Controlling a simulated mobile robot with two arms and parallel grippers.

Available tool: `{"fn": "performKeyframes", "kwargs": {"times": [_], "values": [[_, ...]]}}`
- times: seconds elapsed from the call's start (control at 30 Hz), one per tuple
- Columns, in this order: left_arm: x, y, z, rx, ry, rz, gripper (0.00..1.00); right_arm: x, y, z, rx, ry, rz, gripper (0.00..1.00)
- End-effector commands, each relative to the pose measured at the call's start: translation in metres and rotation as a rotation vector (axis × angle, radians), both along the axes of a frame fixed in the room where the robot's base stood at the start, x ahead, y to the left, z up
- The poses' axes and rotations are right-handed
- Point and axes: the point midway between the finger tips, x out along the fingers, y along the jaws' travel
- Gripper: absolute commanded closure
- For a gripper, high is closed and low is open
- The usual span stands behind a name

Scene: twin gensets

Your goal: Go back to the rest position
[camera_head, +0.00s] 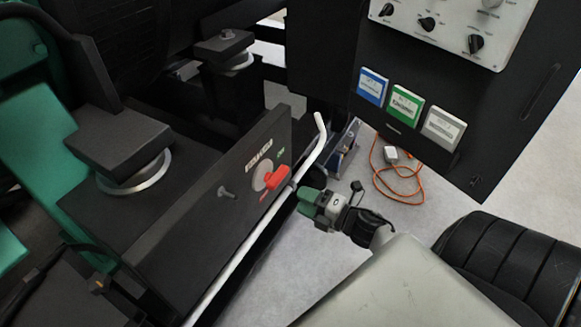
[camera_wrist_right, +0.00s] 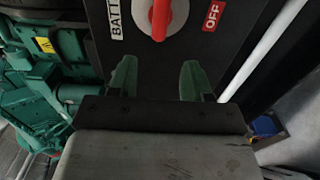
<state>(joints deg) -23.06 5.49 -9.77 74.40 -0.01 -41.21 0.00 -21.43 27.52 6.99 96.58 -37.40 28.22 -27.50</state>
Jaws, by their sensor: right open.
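My right gripper (camera_head: 306,197) is in front of a black panel with a red rotary switch (camera_head: 277,177). In the right wrist view its two green fingers (camera_wrist_right: 157,82) stand apart with nothing between them. The red switch handle (camera_wrist_right: 160,18) shows just beyond the fingertips, near an OFF label and a partly cut battery label. The fingers appear apart from the handle. The black panel (camera_head: 190,230) has a small bolt left of the switch. My left gripper is not in view.
A white pipe (camera_head: 246,247) runs along the panel close to my right gripper. A control panel (camera_head: 440,25) with knobs and blue, green and white labelled plates hangs at upper right. An orange cable (camera_head: 379,183) lies on the grey floor. Green machinery (camera_wrist_right: 40,85) is at left.

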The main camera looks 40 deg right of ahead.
Motion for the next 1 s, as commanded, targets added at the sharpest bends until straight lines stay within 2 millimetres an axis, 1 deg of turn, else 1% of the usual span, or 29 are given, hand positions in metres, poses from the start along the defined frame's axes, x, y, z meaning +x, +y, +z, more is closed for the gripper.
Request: {"fn": "performKeyframes", "kwargs": {"times": [0.03, 0.13, 0.67, 0.77, 0.87, 0.97, 1.0], "values": [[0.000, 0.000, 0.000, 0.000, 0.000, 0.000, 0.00, -0.004, -0.002, 0.000, 0.001, 0.001, -0.001, 0.51], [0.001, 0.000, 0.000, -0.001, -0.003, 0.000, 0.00, -0.008, -0.003, 0.000, 0.001, 0.000, 0.000, 0.51], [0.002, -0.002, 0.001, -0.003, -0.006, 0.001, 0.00, -0.008, -0.003, 0.000, 0.001, 0.000, -0.001, 0.51], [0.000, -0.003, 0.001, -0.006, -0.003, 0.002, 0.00, -0.008, -0.004, -0.008, 0.031, 0.027, -0.030, 0.51], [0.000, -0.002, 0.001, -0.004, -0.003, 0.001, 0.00, -0.010, -0.008, -0.038, 0.143, 0.132, -0.142, 0.51], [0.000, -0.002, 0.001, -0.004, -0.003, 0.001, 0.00, -0.022, -0.007, -0.095, 0.336, 0.328, -0.339, 0.51], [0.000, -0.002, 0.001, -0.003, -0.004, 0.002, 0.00, -0.032, -0.004, -0.124, 0.424, 0.427, -0.432, 0.51]]}}
